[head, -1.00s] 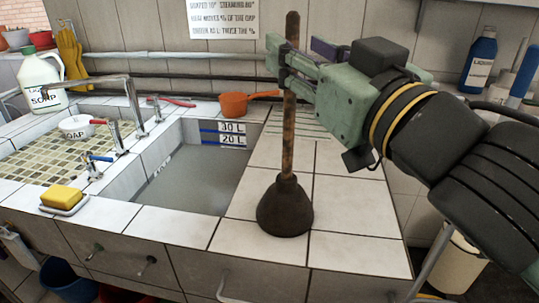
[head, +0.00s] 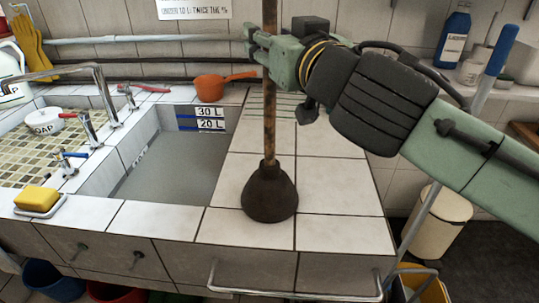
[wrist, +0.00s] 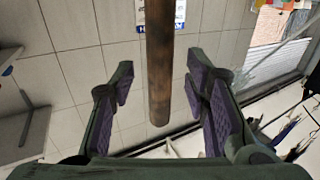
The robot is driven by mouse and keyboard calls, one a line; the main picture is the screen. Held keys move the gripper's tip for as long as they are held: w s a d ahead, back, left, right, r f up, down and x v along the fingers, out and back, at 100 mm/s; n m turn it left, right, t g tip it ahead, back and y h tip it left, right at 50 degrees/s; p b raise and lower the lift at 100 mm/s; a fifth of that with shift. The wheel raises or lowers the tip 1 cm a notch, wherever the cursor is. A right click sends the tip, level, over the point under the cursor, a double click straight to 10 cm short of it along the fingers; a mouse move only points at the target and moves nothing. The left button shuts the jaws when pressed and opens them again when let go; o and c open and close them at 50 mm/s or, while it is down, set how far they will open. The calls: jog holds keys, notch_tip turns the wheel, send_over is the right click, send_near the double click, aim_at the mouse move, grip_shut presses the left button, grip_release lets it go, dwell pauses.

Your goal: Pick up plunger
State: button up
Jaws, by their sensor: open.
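The plunger stands upright on the white tiled counter, its dark rubber cup (head: 269,194) resting on the tiles right of the sink basin. Its brown, worn wooden handle (head: 270,120) rises past my gripper and out of the top of the head view. My gripper (head: 258,45) is open at the upper handle. In the wrist view, the handle (wrist: 159,75) lies between the spread purple-padded fingers (wrist: 160,82), with gaps on both sides. The handle's end shows there too; the cup is out of that view.
The water-filled basin (head: 170,170) is left of the plunger, with an orange pan (head: 212,88) behind it. Taps (head: 92,130) and a yellow sponge (head: 37,198) are further left. A metal rail (head: 295,296) runs along the counter front. A blue bottle (head: 453,38) stands back right.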

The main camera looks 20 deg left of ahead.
jog(key=shift+w+a, duration=0.45)
jog(key=shift+w, duration=0.05)
jog(key=shift+c, duration=0.4)
grip_shut()
